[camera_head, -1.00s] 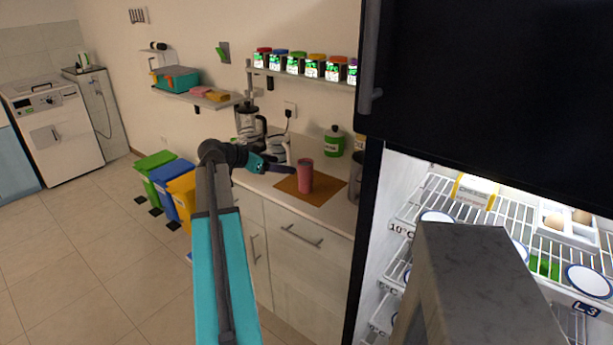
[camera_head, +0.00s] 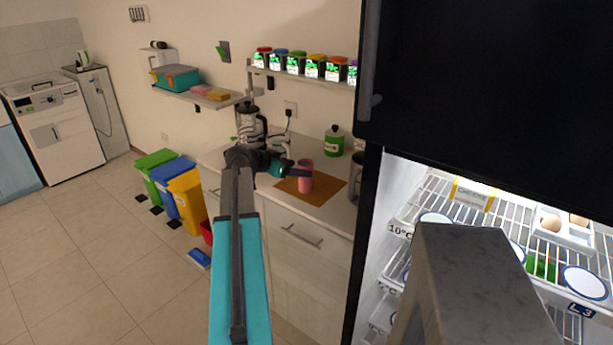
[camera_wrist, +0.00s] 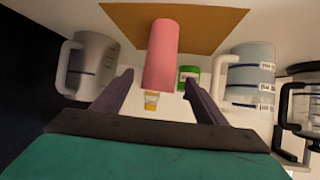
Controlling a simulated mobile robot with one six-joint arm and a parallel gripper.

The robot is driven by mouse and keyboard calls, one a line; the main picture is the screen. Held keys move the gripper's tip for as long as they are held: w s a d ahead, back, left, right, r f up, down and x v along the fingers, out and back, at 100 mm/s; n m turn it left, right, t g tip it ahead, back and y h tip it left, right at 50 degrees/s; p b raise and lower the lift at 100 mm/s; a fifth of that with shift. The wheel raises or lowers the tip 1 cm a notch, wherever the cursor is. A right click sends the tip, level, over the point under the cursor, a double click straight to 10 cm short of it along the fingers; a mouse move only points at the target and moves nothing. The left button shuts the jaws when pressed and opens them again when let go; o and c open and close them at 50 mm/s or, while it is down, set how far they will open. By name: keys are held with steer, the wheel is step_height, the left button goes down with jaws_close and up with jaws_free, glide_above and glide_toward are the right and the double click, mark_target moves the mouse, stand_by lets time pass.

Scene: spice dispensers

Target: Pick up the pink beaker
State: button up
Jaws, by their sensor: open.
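The pink beaker (camera_head: 306,183) stands upright on an orange-brown mat (camera_head: 331,188) on the counter. In the wrist view the beaker (camera_wrist: 162,55) appears between and just beyond the tips of my gripper (camera_wrist: 160,82). The two dark fingers are spread apart, with nothing held between them. In the head view my gripper (camera_head: 301,172) reaches in from the left at the beaker's height. One finger overlaps the beaker there, so I cannot tell whether they touch.
In the wrist view, a grey jug (camera_wrist: 93,62) stands left and a clear measuring jug (camera_wrist: 248,75) right. A green container (camera_head: 334,141) stands at the back. The open fridge (camera_head: 372,200) bounds the counter's right. A spice shelf (camera_head: 300,75) hangs above.

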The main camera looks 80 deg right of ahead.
mark_target(311, 162)
steer(key=shift+p+x, duration=0.95)
steer(key=shift+x, duration=0.95)
steer(key=shift+s+d+f, duration=0.35)
steer(key=shift+s, duration=0.2)
steer(key=c, duration=1.3)
steer(key=shift+r, duration=0.45)
steer(key=shift+r+b, duration=0.6)
steer(key=shift+r, duration=0.75)
steer(key=s+a+r+b, duration=0.1)
steer(key=s+a+b, duration=0.2)
steer(key=a, duration=1.1)
steer(key=shift+s+a+r, duration=0.2)
steer(key=shift+s+a, duration=0.1)
steer(key=shift+s, duration=0.75)
